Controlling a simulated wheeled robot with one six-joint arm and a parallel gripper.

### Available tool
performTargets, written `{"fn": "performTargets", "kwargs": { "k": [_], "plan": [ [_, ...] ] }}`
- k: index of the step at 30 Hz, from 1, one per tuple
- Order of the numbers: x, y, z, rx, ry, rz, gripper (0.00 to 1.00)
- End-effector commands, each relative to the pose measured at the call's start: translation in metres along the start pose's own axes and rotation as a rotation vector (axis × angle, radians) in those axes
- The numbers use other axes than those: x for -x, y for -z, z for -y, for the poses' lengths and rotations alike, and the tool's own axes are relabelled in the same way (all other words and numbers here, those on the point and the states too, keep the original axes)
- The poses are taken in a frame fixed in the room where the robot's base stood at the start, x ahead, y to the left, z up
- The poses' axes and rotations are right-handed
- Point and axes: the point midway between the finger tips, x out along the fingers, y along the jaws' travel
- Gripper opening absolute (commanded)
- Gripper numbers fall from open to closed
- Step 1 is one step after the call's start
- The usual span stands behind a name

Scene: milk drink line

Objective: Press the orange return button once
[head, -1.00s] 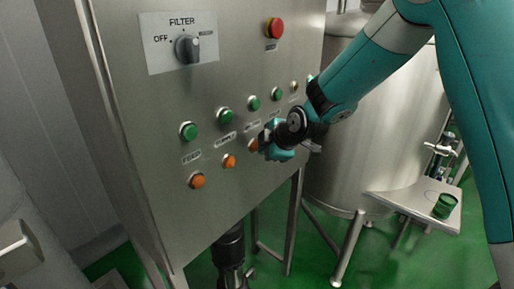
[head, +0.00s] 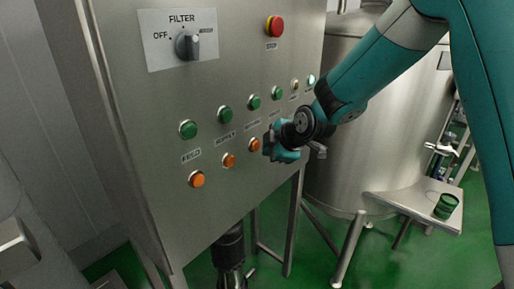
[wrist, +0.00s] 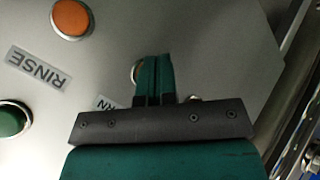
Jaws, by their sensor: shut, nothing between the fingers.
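The orange return button (head: 254,145) is in the lower row of the steel panel, just left of my gripper in the head view. In the wrist view the return button (wrist: 134,72) is mostly hidden behind the fingers. Only its left edge shows, and its label (wrist: 107,102) is cut to the letters "RN". My gripper (head: 268,146) is shut and empty, its fingers (wrist: 155,58) together and pointing at the panel. A small gap seems to lie between fingertips and button, but contact is hard to judge.
The RINSE orange button (wrist: 72,18) and a green button (wrist: 10,120) are close by. Other orange buttons (head: 228,160), green buttons (head: 225,115), a red stop button (head: 275,26) and the filter knob (head: 187,45) share the panel. A steel tank (head: 345,150) stands to the right.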

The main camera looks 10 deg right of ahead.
Motion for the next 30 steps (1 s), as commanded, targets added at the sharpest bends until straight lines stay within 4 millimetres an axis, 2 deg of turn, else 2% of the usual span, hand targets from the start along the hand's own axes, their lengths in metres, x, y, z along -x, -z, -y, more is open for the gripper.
{"fn": "performTargets", "kwargs": {
  "k": [7, 21, 30],
  "plan": [
    [0.003, -0.004, 0.004, -0.001, 0.001, 0.002, 0.00],
    [0.033, -0.025, 0.025, -0.002, 0.001, 0.001, 0.00],
    [0.035, -0.025, 0.025, 0.000, 0.001, 0.000, 0.00]
  ]
}}
